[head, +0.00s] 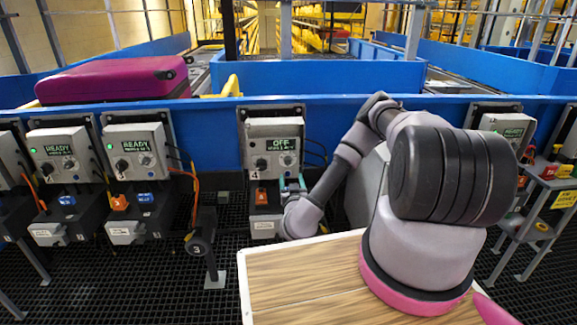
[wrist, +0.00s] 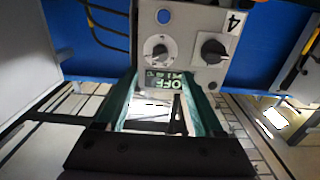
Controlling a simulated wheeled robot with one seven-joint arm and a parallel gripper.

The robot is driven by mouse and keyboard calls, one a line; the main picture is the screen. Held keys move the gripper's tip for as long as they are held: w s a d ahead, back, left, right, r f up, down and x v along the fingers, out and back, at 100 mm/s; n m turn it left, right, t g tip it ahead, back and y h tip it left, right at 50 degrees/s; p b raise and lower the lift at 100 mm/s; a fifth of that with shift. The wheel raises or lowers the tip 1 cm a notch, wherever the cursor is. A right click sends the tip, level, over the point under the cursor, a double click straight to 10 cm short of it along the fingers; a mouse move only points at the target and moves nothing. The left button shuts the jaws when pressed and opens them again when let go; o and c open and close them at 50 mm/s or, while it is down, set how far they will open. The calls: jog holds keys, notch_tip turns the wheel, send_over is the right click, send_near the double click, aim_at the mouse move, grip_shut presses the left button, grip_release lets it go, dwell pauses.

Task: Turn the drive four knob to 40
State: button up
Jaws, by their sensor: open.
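The drive four box (head: 252,128) is a grey panel labelled 4 on the blue conveyor side, and its green display (head: 286,144) reads OFF. Below the display are a black knob (head: 261,163) at left and a knob on a white round scale (head: 289,160) at right. The wrist view shows the panel upside down, with the white-scale knob (wrist: 160,48) and the black knob (wrist: 213,50). The scale numbers are too small to read. My gripper (wrist: 162,78) is open and empty, its teal fingers either side of the display in that view. In the head view my gripper (head: 291,187) is just below the panel.
Other drive boxes stand at left (head: 134,138) and right (head: 505,125), their displays reading READY. Orange cables (head: 185,173) hang left of box four. A black post marked 3 (head: 201,238) stands below. A magenta suitcase (head: 110,80) lies behind the blue wall.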

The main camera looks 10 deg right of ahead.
aim_at(288, 163)
jog(key=w, duration=0.3)
jog(key=w+d, duration=0.1)
jog(key=w, duration=0.6)
jog(key=shift+w+d, duration=0.15)
jog(key=shift+c, duration=0.3)
grip_shut()
